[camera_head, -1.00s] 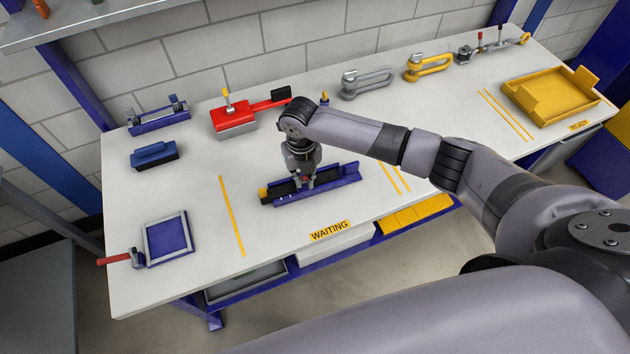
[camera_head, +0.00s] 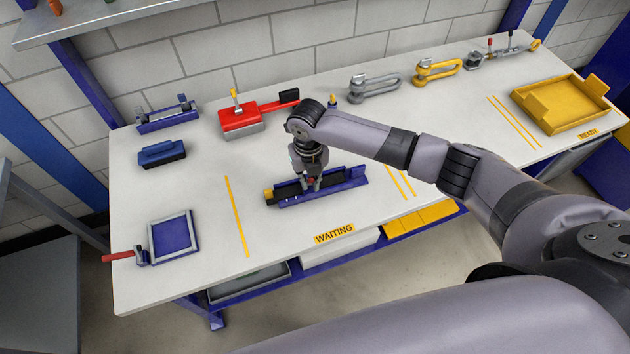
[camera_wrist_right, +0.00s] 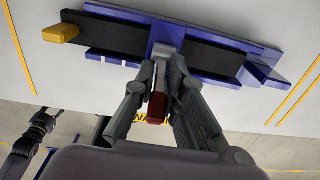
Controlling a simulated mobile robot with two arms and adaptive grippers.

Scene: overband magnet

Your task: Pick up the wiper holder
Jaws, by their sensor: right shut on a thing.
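The wiper holder (camera_head: 345,184) is a long blue tray with a black strip and a yellow block at its left end. It lies on the white table behind the WAITING label. My right gripper (camera_head: 312,186) points down at its middle. In the right wrist view my right gripper (camera_wrist_right: 157,105) is shut on a grey, red-tipped upright part at the middle of the wiper holder (camera_wrist_right: 205,62). The fingers hide part of the grip. I cannot tell any gap between holder and table. My left gripper is not seen in the head view.
A red tool (camera_head: 241,120) and a blue block (camera_head: 162,153) stand behind and left. A blue framed plate (camera_head: 173,237) lies front left. A yellow tray (camera_head: 560,104) is far right. Yellow lines (camera_head: 236,216) mark the table, which is clear around the holder.

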